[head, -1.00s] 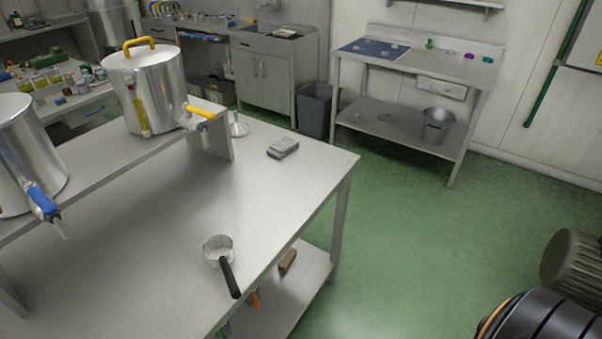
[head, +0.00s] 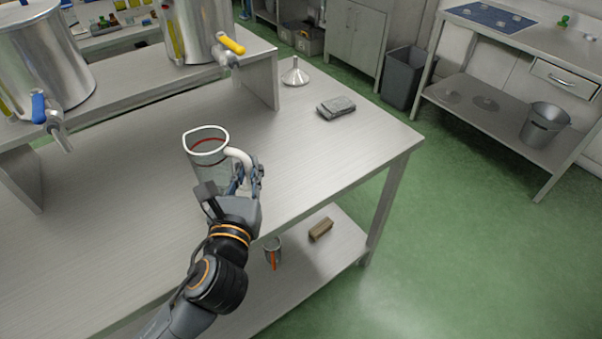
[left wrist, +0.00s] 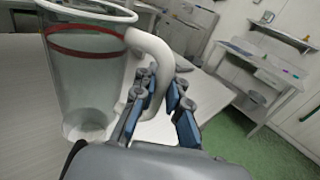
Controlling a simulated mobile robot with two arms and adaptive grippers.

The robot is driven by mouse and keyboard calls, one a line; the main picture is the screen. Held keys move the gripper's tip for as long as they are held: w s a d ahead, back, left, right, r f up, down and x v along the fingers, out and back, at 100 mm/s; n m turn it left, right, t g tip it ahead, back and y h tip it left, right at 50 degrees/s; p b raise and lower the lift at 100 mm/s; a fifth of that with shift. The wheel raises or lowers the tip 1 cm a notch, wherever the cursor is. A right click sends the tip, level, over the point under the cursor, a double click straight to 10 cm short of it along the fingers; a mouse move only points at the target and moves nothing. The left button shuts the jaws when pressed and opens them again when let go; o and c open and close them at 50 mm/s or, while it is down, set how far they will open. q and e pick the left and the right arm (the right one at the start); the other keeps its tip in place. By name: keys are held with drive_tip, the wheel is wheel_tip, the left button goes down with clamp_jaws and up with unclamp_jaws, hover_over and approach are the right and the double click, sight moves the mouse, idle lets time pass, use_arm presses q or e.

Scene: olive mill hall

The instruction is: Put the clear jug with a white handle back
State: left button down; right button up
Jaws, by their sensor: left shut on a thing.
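The clear jug (head: 208,155) has a white rim, a red line below the rim and a white handle (head: 240,158). My left gripper (head: 243,178) is shut on the handle. The jug is upright over the near part of the steel table (head: 330,155); I cannot tell whether its base touches the top. In the left wrist view the jug (left wrist: 85,85) fills the left side, and the fingers (left wrist: 155,105) close around the lower part of the handle. My right gripper is not in view.
Two steel tanks with a blue tap (head: 45,110) and a yellow tap (head: 230,45) stand on a raised shelf. A funnel (head: 295,75) and grey folded cloth (head: 337,107) lie at the table's back.

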use_arm(q)
drive_tip(key=w+d+r+m+h+b, duration=0.25)
drive_tip(key=w+d+b, duration=0.2)
drive_tip(key=d, duration=0.55)
drive_tip(key=shift+n+g+h, duration=0.25)
drive_tip(key=shift+g+h, duration=0.05)
drive_tip(key=shift+h, duration=0.05)
drive_tip(key=w+d+f, duration=0.2)
drive_tip(key=w+f, duration=0.2)
drive_tip(key=w+d+f+b, duration=0.1)
drive_tip(key=w+d+f, duration=0.1)
drive_tip(key=w+f, duration=0.2)
drive_tip(key=w+d+f, duration=0.2)
drive_tip(key=w+f, duration=0.2)
drive_tip(key=f, duration=0.1)
drive_tip(key=shift+w+d, duration=0.15)
drive_tip(key=shift+d, duration=0.15)
drive_tip(key=shift+f, duration=0.1)
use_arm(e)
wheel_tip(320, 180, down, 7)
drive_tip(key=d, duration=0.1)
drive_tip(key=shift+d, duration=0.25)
use_arm(q)
drive_tip(key=shift+f+b, duration=0.15)
drive_tip(key=shift+b, duration=0.2)
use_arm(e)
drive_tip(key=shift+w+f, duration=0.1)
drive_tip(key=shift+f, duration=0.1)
